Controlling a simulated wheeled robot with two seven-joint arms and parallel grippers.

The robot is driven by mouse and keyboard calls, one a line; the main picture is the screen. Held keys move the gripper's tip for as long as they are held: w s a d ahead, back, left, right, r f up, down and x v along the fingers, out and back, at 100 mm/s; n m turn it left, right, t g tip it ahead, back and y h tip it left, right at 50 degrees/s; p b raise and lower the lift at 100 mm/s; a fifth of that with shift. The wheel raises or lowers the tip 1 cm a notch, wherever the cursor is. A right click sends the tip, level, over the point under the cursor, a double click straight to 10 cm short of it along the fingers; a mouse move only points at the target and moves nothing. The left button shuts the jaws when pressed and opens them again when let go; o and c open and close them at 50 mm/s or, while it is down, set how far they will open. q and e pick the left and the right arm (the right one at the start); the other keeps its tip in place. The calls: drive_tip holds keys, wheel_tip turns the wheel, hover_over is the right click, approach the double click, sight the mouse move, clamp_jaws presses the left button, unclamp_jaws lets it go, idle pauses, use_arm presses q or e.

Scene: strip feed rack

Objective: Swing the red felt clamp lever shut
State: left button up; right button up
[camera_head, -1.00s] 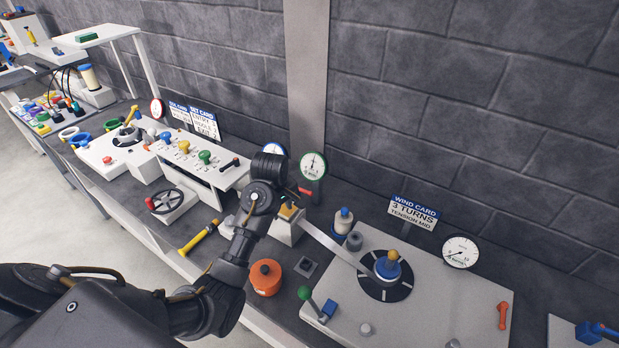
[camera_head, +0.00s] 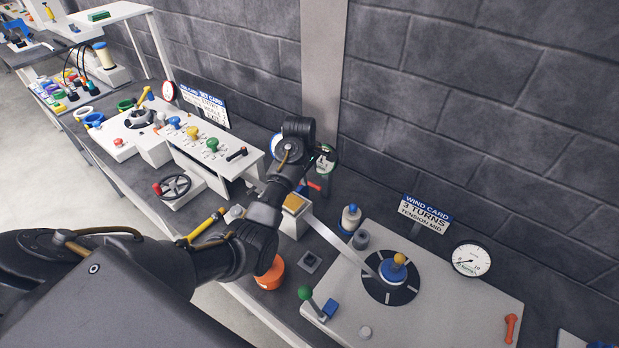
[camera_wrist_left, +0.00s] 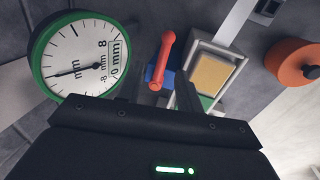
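The red clamp lever (camera_wrist_left: 161,60) stands up in the left wrist view, just beyond my left gripper (camera_wrist_left: 172,96), beside a blue part. The felt clamp (camera_wrist_left: 232,50) is a pale block with a yellow top to the lever's right. In the head view, the red lever (camera_head: 315,186) shows as a small piece by my left wrist, with the yellow-topped clamp (camera_head: 294,222) below it. A dark finger shows near the lever's foot; its contact and the gap between fingers cannot be made out. My right gripper is out of view.
A green-rimmed dial (camera_wrist_left: 72,68) stands close to the lever. A metal strip (camera_head: 340,243) runs from the clamp to the blue-and-yellow hub (camera_head: 393,272) on a grey plate. An orange pot (camera_head: 271,275) and a green-knobbed lever (camera_head: 305,293) stand nearby.

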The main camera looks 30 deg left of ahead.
sight(310, 183)
use_arm(q)
drive_tip(key=shift+w+f, duration=0.2)
drive_tip(key=shift+f, duration=1.45)
clamp_jaws()
